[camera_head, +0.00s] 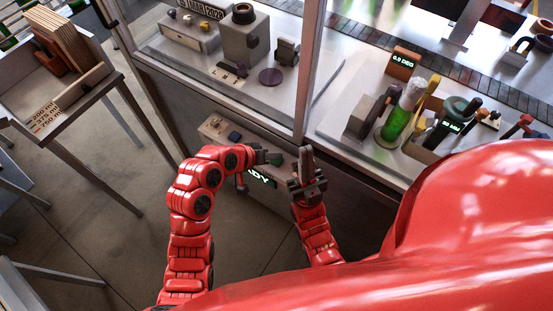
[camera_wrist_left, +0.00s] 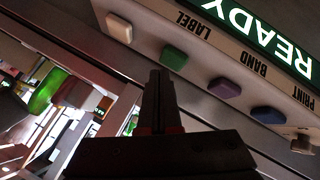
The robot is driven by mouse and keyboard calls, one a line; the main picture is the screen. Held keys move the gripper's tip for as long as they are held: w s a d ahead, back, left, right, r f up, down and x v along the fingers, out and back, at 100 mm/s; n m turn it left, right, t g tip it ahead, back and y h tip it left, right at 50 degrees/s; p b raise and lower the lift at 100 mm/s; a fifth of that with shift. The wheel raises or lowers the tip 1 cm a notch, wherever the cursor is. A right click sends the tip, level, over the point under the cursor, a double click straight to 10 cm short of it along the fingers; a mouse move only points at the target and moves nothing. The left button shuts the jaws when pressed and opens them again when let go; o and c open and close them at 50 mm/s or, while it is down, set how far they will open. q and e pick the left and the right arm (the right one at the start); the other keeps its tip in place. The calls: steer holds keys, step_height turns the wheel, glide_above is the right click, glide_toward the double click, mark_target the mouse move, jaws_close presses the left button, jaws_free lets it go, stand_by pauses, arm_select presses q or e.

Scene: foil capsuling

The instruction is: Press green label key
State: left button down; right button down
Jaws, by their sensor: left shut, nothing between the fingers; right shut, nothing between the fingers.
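The green key (camera_wrist_left: 174,57) is on a pale control panel (camera_wrist_left: 195,48) in the left wrist view, near the word LABEL. My left gripper (camera_wrist_left: 160,74) is shut and empty, its tips just below the green key in that picture. I cannot tell whether they touch it. In the head view my left gripper (camera_head: 270,157) is at the panel (camera_head: 215,127), partly covering its keys. My right gripper (camera_head: 306,153) is shut and empty, pointing up just right of the panel.
A cream key (camera_wrist_left: 119,28), a purple key (camera_wrist_left: 224,87) and a blue key (camera_wrist_left: 268,115) flank the green one. A lit READY display (camera_wrist_left: 270,38) lies beyond the lettering. A frame post (camera_head: 309,80) rises behind the grippers. A green bottle (camera_head: 396,124) stands on the right bench.

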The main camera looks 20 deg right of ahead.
mark_target(274, 162)
arm_select(q)
steer(key=shift+f+b, duration=0.5)
steer(key=shift+f, duration=0.25)
stand_by(0.6)
steer(key=shift+r, duration=0.15)
steer(key=shift+r+p, duration=0.35)
steer(key=shift+r, duration=0.45)
steer(key=shift+r+p, duration=1)
steer(key=shift+r, duration=1.55)
steer(key=shift+w+f, duration=0.1)
